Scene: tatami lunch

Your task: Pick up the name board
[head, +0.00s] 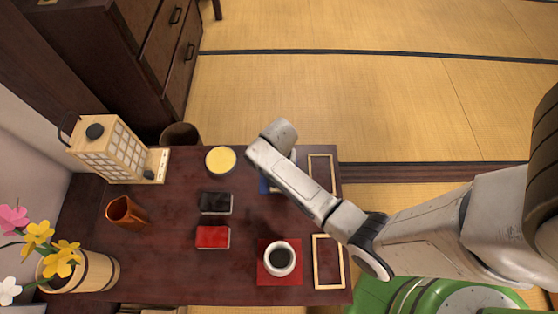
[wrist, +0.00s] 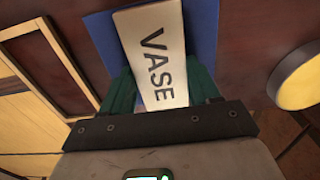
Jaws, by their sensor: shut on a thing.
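The name board (wrist: 156,50) is a pale slab with dark letters reading VASE. In the wrist view it stands between the green fingers of my gripper (wrist: 161,88), which is shut on it. A blue mat (wrist: 207,25) shows behind the board. I cannot tell whether the board touches the mat or is lifted off it. In the head view my arm hides the gripper and most of the board, and only a strip of the blue mat (head: 263,186) shows beside the arm.
The dark table holds a yellow-topped round tin (head: 220,160), a black box (head: 216,203), a red box (head: 212,237), a coffee cup (head: 280,258) on a red mat (head: 266,280) and wooden frames (head: 315,265).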

